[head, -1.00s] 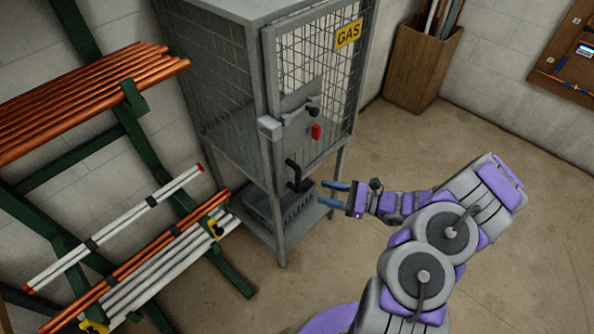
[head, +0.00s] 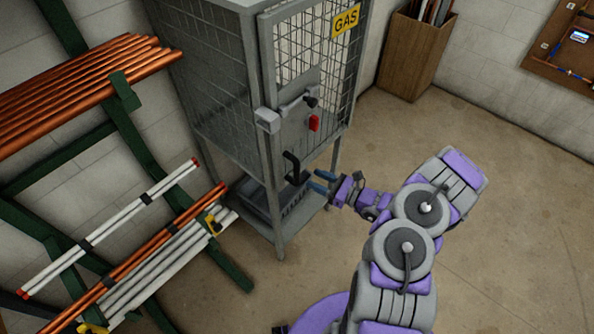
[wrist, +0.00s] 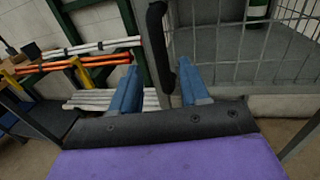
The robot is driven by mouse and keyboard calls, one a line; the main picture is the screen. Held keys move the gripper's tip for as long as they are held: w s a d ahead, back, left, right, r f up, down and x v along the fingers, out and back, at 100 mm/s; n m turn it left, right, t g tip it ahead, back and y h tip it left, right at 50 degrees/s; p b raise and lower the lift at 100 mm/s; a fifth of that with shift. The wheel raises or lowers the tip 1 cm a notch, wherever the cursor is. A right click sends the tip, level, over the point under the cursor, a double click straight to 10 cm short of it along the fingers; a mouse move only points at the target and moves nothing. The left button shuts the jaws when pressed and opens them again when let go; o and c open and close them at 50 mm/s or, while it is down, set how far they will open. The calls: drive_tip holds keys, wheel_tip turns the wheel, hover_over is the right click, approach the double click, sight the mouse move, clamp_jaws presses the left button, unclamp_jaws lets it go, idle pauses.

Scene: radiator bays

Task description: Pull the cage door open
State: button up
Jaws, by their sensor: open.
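The grey mesh cage (head: 205,80) stands on legs, with a yellow GAS sign (head: 345,19) on its door (head: 312,100). The door appears shut in its frame. A black handle (head: 291,167) sits low on the door's left side, below a latch plate with a dark knob and a red part (head: 314,123). My gripper (head: 321,182) is open, with blue fingers pointing at the handle from the right. In the wrist view, the black handle (wrist: 155,40) rises upright ahead, between the lines of my two blue fingers (wrist: 160,92). Contact cannot be told.
A green rack (head: 125,95) with copper pipes (head: 80,85) and white tubes (head: 150,275) stands left of the cage. A wooden bin (head: 412,55) is at the back right. The floor (head: 510,215) on the right is clear.

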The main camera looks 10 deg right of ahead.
sight(297, 170)
drive_tip(key=shift+b+x, duration=0.55)
drive_tip(key=shift+x, duration=3.6)
drive_tip(key=shift+c, duration=0.4)
clamp_jaws()
